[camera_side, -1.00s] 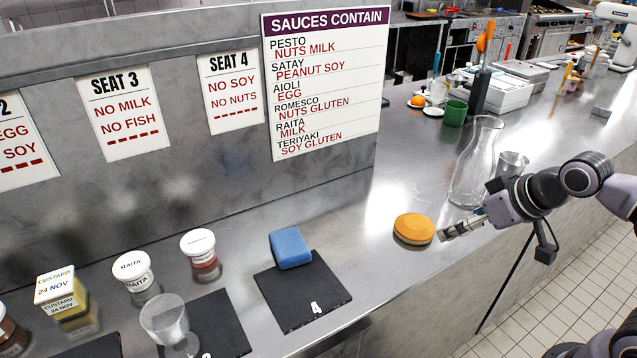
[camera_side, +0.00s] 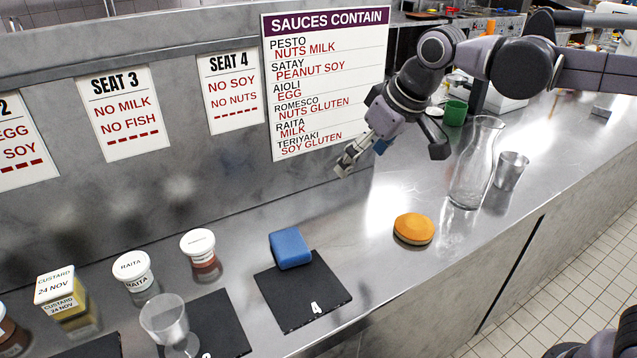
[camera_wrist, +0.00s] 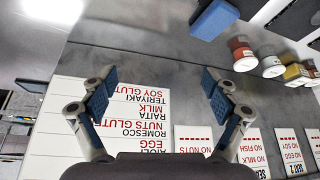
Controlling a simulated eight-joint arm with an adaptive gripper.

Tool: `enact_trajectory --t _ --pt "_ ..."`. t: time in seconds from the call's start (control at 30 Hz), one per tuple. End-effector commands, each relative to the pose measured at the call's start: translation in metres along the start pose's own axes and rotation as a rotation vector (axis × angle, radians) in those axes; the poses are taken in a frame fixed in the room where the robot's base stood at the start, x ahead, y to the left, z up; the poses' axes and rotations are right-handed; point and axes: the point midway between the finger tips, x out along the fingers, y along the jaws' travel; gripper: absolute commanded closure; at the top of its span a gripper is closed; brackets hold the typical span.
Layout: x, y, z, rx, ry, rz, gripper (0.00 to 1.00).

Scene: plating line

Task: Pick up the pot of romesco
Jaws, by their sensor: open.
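A small clear pot of red sauce with a white lid (camera_side: 204,266) stands on the steel counter near the wall. Its lid lettering is too small to read, but the red contents fit romesco. It also shows in the wrist view as a red pot (camera_wrist: 242,54) at the upper right. My gripper (camera_side: 350,162) is open and empty, raised in front of the sauce sign, to the right of the pot and apart from it. Both fingers show spread in the wrist view (camera_wrist: 159,78), with only counter and wall between them.
A raita pot (camera_side: 132,270), a custard tub (camera_side: 70,305) and a clear glass (camera_side: 165,322) stand left of the red pot. An orange round (camera_side: 413,229) and a glass carafe (camera_side: 472,175) are to the right.

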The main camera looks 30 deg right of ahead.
Motion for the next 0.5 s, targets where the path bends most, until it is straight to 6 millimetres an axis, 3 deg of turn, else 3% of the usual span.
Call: enact_trajectory --t 0.03,0.2,0.5 --pt "0.005 -0.014 -0.016 -0.022 -0.013 -0.012 0.13" --pt "0.024 -0.056 -0.057 -0.085 -0.055 -0.041 0.13" --pt "0.069 -0.146 -0.104 -0.200 -0.127 -0.085 0.13"
